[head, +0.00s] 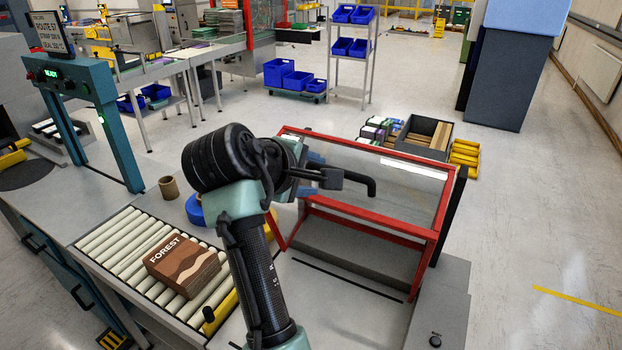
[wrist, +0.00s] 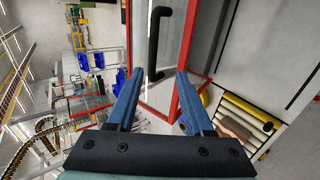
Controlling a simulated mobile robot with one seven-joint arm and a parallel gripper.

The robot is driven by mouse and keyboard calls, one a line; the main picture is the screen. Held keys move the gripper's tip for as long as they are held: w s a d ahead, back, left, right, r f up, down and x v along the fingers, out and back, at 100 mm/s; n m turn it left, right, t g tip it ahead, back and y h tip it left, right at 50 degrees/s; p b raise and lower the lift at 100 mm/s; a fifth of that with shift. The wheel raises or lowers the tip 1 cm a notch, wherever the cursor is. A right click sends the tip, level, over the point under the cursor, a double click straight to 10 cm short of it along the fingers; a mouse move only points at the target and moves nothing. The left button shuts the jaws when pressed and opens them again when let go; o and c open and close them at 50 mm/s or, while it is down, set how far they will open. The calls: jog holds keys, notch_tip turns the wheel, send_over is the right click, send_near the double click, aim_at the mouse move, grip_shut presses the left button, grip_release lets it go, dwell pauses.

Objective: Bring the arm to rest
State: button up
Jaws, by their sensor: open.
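My gripper (wrist: 159,74) shows two blue fingers spread wide in the wrist view, with nothing clamped between them. In the head view my arm rises from the lower middle and its dark wrist hides most of the gripper, beside the red-framed clear guard (head: 438,215). The guard's black handle bar (wrist: 153,45) lies beyond the fingertips in the wrist view, its lower end seen between them. I cannot tell how far apart they are. The handle also shows just right of my wrist in the head view (head: 371,187).
A brown box marked FOREST (head: 185,268) lies on the roller conveyor (head: 115,243) left of my arm. A teal gate (head: 118,140) with a READY display stands over the conveyor line. A brown ring (head: 169,188) sits on the bench. Open floor lies to the right.

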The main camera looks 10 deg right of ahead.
jog(key=shift+s+a+r, duration=0.1)
jog(key=shift+s, duration=0.05)
jog(key=s+a+r+m+t+y+b, duration=0.1)
jog(key=s+a+r+m+t+y, duration=0.15)
jog(key=r+t, duration=0.45)
jog(key=s+a+r+m+t+y+b, duration=0.1)
jog(key=s+a+r+m+t+y, duration=0.2)
jog(key=r, duration=0.8)
jog(key=s+a+r+m+t, duration=0.1)
jog(key=s+r+m+t, duration=0.1)
jog(key=s+r+t, duration=0.2)
jog(key=s+r+m+t+b, duration=0.1)
jog(key=s+r+m+t, duration=0.2)
jog(key=s+r, duration=0.5)
jog(key=s+t+y, duration=0.1)
jog(key=s, duration=0.3)
jog(key=shift+s+a+t, duration=0.3)
jog(key=shift+s+a, duration=0.05)
jog(key=shift+s, duration=0.05)
